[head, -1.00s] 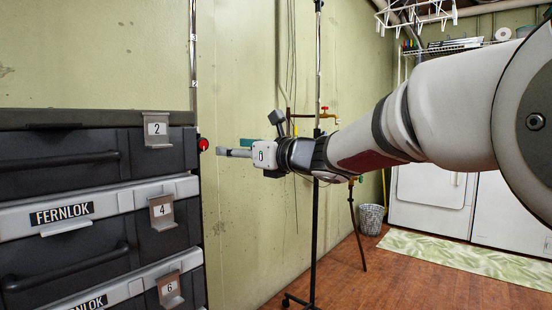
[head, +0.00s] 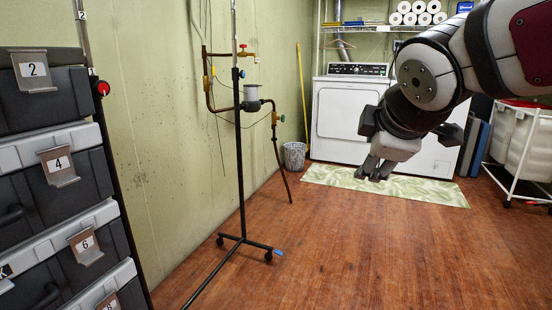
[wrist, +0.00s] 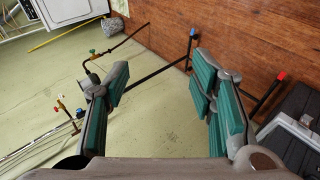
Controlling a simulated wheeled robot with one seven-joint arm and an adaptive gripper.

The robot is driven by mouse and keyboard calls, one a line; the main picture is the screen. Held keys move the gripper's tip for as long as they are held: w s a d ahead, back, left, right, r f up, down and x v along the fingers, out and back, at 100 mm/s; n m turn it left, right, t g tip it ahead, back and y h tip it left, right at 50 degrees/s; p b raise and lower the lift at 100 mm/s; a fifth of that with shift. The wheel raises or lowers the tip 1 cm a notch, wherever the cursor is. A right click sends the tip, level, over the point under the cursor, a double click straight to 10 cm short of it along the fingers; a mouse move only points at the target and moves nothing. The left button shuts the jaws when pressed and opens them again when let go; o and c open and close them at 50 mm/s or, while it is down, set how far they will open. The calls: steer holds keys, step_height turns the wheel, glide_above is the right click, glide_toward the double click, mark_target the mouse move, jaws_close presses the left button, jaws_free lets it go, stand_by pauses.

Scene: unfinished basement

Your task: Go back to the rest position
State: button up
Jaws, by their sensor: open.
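My gripper (head: 376,168) hangs at the right of the head view, below my folded arm, in front of the white washer. It points downward and is away from the drawers. In the wrist view my gripper (wrist: 163,100) shows two green-padded fingers spread apart, with nothing between them. No object is held.
A stack of black drawers (head: 58,105) with numbered tags stands at the left. A wheeled black stand (head: 241,130) with pipes is by the green wall. A white washer (head: 345,115), a leafy mat (head: 420,188), a bin (head: 295,155) and a white cart (head: 522,145) are farther back.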

steer(key=s+d+f+m+g, duration=0.1)
steer(key=s+f+m+g, duration=0.3)
steer(key=s, duration=0.7)
steer(key=s+d+f+m+g+p, duration=0.1)
steer(key=s+f+m+g, duration=0.35)
steer(key=s, duration=0.65)
steer(key=s+f+m+g, duration=0.2)
steer(key=s+f+m, duration=0.4)
steer(key=s, duration=0.5)
step_height(320, 180, up, 40)
steer(key=t+p, duration=0.4)
steer(key=p, duration=3.3)
steer(key=shift+w+d+y, duration=0.2)
steer(key=shift+d+y, duration=0.1)
steer(key=shift+y, duration=0.1)
steer(key=shift+f+t, duration=0.1)
steer(key=shift+t, duration=0.15)
